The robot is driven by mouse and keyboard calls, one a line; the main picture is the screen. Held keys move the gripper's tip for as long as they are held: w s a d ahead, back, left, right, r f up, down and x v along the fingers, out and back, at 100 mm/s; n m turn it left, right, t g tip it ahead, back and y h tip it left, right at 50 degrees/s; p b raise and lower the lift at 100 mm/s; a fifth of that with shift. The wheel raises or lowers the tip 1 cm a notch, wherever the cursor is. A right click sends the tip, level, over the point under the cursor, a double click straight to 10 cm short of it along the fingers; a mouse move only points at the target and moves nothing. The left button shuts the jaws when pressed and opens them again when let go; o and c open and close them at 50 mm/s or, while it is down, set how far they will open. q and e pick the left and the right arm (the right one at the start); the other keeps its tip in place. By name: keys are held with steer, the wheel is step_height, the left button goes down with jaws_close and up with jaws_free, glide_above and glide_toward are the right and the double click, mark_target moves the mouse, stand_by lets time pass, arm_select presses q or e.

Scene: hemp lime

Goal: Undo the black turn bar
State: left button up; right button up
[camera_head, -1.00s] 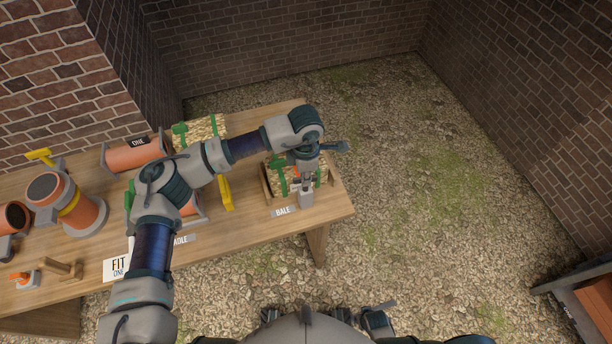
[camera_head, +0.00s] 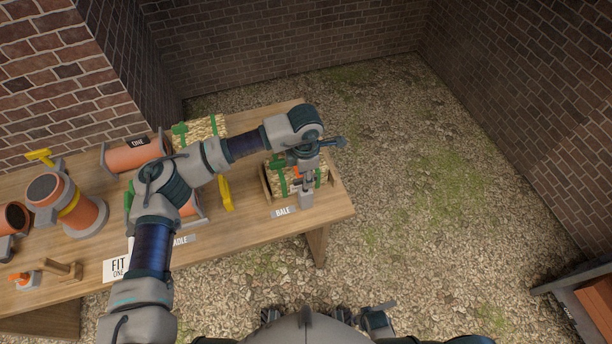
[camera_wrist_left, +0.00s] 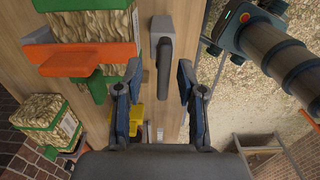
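The black turn bar (camera_wrist_left: 165,60) sits on a small grey block (camera_wrist_left: 161,24) on the wooden table, beside the bale. It points down the picture between my fingers in the left wrist view. My left gripper (camera_wrist_left: 160,88) is open, with one finger on each side of the bar's line and gaps to both. No contact with the bar shows. In the head view my left gripper (camera_head: 306,180) hangs over the front of the bale (camera_head: 283,180), and the bar itself cannot be made out there.
The bale has green straps and an orange bar (camera_wrist_left: 82,58) close to my finger. A second strapped bale (camera_head: 205,130), orange cylinders (camera_head: 135,156) and a yellow piece (camera_head: 226,194) stand on the table (camera_head: 245,234).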

arm_select(q)
steer(key=shift+s, duration=0.1)
stand_by(0.3)
steer(key=shift+r+p, duration=2.4)
steer(key=shift+r, duration=2.05)
steer(key=shift+s+f, duration=0.1)
